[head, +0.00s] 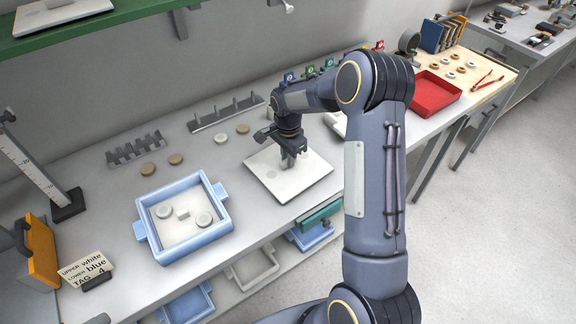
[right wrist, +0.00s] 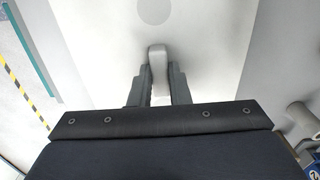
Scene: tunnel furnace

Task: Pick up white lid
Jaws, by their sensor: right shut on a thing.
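The white lid (head: 310,186) is a flat square plate with a small upright handle, at the middle of the bench near its front edge. My right gripper (head: 289,158) points down over it and is shut on the handle. In the right wrist view the fingers (right wrist: 158,88) close on both sides of the pale handle (right wrist: 157,58), and the lid surface (right wrist: 95,40) fills most of the picture. A round pale spot shows on the lid. I cannot tell whether the lid touches the bench. My left gripper is not in view.
A blue tray (head: 152,228) with round pieces stands left of the lid. Grey racks (head: 226,112) and loose discs (head: 176,159) lie behind. A red tray (head: 433,94) is farther right. A sign (head: 86,270) reads upper white, lower blue. Bins sit below the bench.

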